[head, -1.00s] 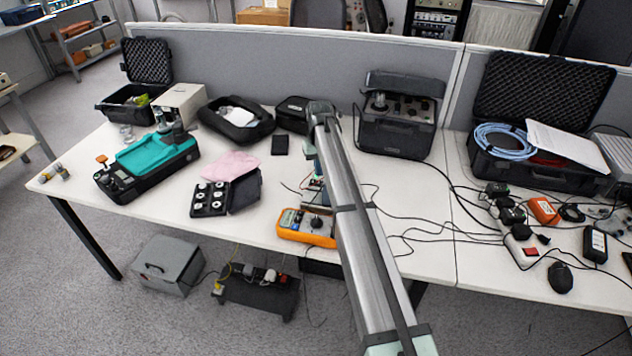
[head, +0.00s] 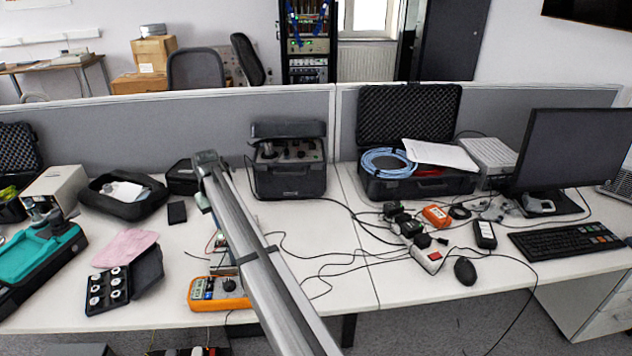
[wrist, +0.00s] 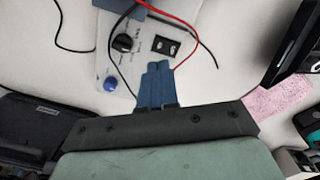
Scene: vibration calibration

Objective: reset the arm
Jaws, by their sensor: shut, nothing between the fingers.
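My gripper shows in the wrist view (wrist: 158,85), with its two blue fingers together and nothing between them. Beyond the fingertips is a pale panel (wrist: 122,72) with a black knob, a blue knob, a black socket block and red and black leads; I cannot tell whether the fingers touch it. In the head view my arm stretches over the desk from the bottom middle and hides part of the desk. The gripper itself is hidden behind the arm there.
An orange multimeter (head: 219,293) lies close left of my arm. A black calibration unit (head: 289,178) stands at the back. An open case of small weights (head: 108,289), a pink cloth (head: 124,247) and a teal-topped device (head: 38,255) lie left. Cables and a power strip (head: 428,259) lie right.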

